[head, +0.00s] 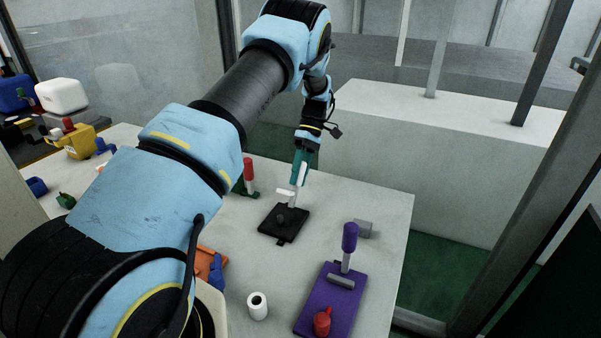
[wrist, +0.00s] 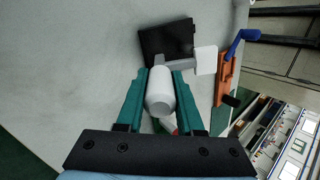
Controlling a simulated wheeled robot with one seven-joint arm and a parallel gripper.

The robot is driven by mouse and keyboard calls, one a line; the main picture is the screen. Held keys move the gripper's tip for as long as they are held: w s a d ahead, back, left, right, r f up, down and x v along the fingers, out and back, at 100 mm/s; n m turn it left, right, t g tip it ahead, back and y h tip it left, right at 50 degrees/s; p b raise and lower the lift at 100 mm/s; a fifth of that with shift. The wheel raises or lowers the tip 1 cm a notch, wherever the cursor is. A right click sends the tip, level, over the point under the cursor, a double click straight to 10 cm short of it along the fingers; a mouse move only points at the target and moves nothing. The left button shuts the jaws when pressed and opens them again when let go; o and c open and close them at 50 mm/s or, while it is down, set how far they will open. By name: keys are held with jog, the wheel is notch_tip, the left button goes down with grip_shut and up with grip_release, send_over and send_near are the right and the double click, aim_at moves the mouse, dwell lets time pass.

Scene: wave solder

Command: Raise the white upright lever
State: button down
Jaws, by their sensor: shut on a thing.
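The white lever stands upright on a black base plate (head: 268,229), with a grey stem (head: 293,200) below its handle. In the wrist view the white cylindrical handle (wrist: 160,90) lies between my gripper's (wrist: 160,74) two teal fingers, which are shut on it. The base plate (wrist: 166,40) shows beyond the fingertips. A small white block (wrist: 206,60) sticks out to the side near the stem. In the head view my gripper (head: 298,182) reaches down onto the lever from above and hides most of the handle.
A red-handled lever (head: 249,174) on a green base stands just left. A purple lever (head: 349,238) on a purple plate (head: 318,305) is at the front right. A white cylinder (head: 258,306) and an orange fixture (head: 207,259) with a blue part are nearer.

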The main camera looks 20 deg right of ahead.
jog(key=shift+w+d+f, duration=0.15)
jog(key=shift+w, duration=0.1)
jog(key=shift+g+y, duration=0.3)
jog(key=c, duration=0.5)
grip_release()
jog(key=shift+c, duration=0.2)
notch_tip(320, 180, up, 10)
jog(key=b, duration=0.3)
